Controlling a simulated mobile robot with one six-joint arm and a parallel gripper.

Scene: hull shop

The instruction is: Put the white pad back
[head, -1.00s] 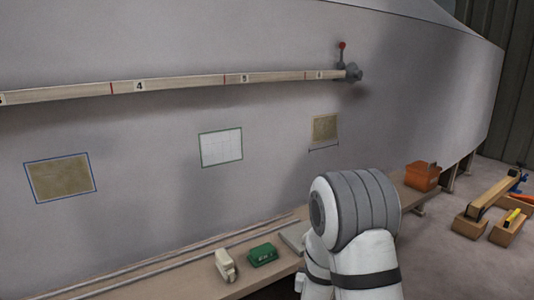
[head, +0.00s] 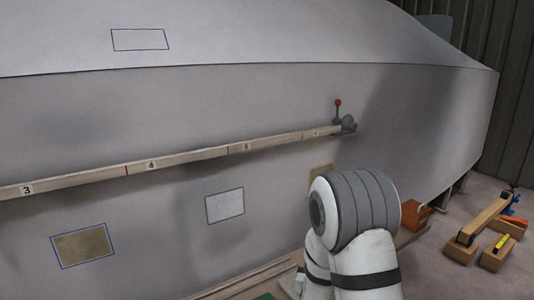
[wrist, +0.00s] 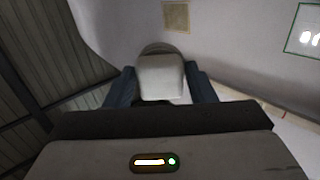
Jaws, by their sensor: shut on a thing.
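In the wrist view, my gripper (wrist: 162,88) is shut on a pale, whitish block that looks like the white pad (wrist: 161,72). A dark finger presses on each side of it. A rounded grey part shows just behind the pad's far end. In the head view my arm's grey and white links fill the lower middle, and the gripper and pad are hidden behind them.
The grey hull carries a numbered wooden batten (head: 190,156) ending at a red-knobbed clamp (head: 346,124). Outlined patches include a tan one (head: 83,246), a green-outlined one (head: 225,206) and a purple-outlined one (head: 140,39). An orange box (head: 415,217) and wooden blocks (head: 495,258) stand right.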

